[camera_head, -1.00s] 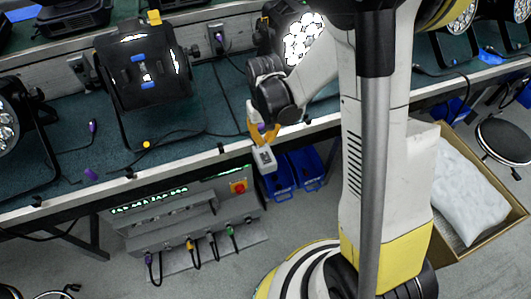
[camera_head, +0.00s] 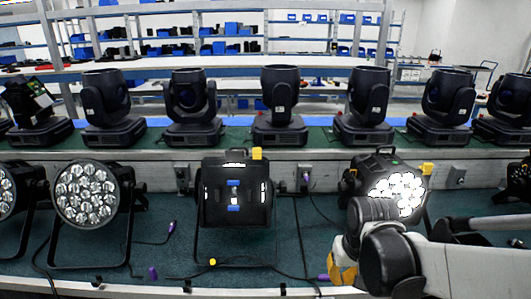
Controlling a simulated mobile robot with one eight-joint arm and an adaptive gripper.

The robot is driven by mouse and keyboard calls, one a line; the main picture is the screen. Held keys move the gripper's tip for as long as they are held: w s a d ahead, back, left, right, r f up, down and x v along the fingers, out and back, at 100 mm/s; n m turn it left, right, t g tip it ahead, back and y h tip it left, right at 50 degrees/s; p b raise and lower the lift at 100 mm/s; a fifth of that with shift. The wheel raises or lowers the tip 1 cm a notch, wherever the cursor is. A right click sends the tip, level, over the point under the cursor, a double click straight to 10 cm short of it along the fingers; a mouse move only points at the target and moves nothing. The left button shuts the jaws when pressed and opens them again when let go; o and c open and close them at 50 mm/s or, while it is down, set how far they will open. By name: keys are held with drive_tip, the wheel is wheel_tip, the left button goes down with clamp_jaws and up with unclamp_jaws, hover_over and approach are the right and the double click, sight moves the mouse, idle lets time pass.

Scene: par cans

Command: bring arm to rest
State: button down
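My arm reaches in from the right edge, its pale link and dark wrist joints low in the picture. My gripper (camera_head: 341,268), with yellow-orange parts, is at the near right of the bench, in front of the lit par can (camera_head: 397,194). The wrist covers the lower part of that can. The fingertips are small and partly hidden by the wrist, so whether they are open or shut is unclear. No held object can be made out.
A dark can (camera_head: 236,194) lies face away on the green bench top (camera_head: 180,262). An unlit par can (camera_head: 88,195) stands at left. Cables and purple connectors (camera_head: 152,273) lie along the front. Moving-head lights (camera_head: 280,108) line the raised shelf behind.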

drive_tip(key=s+r+t, duration=0.4)
drive_tip(key=s+r, duration=0.5)
drive_tip(key=shift+s, duration=0.35)
idle(0.4)
